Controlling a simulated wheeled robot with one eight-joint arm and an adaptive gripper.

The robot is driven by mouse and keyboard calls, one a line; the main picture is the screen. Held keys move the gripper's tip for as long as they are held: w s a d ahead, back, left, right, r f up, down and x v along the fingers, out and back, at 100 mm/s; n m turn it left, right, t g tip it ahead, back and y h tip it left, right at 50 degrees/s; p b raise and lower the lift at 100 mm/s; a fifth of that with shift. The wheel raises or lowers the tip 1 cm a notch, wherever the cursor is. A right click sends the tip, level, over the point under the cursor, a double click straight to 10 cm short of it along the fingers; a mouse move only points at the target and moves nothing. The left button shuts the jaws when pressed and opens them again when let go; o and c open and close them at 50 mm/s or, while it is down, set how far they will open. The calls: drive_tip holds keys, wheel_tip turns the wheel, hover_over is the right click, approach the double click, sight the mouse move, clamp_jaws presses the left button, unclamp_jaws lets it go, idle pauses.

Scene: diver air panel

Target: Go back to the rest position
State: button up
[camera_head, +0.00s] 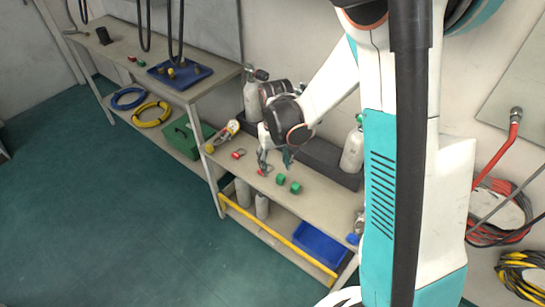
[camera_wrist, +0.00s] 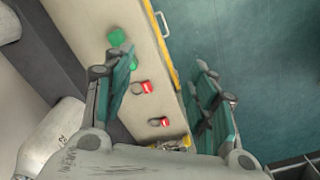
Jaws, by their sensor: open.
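My gripper (camera_head: 276,160) hangs over the grey bench (camera_head: 313,209), its fingers pointing down. In the wrist view its two teal-padded fingers (camera_wrist: 166,92) stand wide apart with nothing between them. Two red lock-like pieces with grey loops lie on the bench: one (camera_head: 238,154) left of the gripper, the other (camera_head: 264,170) just below it. They also show between the fingers in the wrist view, below (camera_wrist: 147,87) (camera_wrist: 160,122). Two green blocks (camera_head: 281,179) (camera_head: 296,187) sit to the right. I cannot tell the exact height above the bench.
Grey-white cylinders (camera_head: 352,151) and a dark long box (camera_head: 325,160) stand behind. A yellow rail (camera_head: 275,235) runs along the lower shelf, with a blue tray (camera_head: 320,245). Another bench (camera_head: 125,58) with a blue tray (camera_head: 196,73) stands left. The green floor (camera_head: 90,200) is clear.

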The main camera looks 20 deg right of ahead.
drive_tip(key=s+r+t, duration=0.3)
drive_tip(key=s+r, duration=0.2)
drive_tip(key=r, duration=0.8)
drive_tip(key=s+r+t, duration=0.4)
drive_tip(key=s+r, duration=0.4)
drive_tip(key=s, duration=0.4)
drive_tip(key=shift+s, duration=0.3)
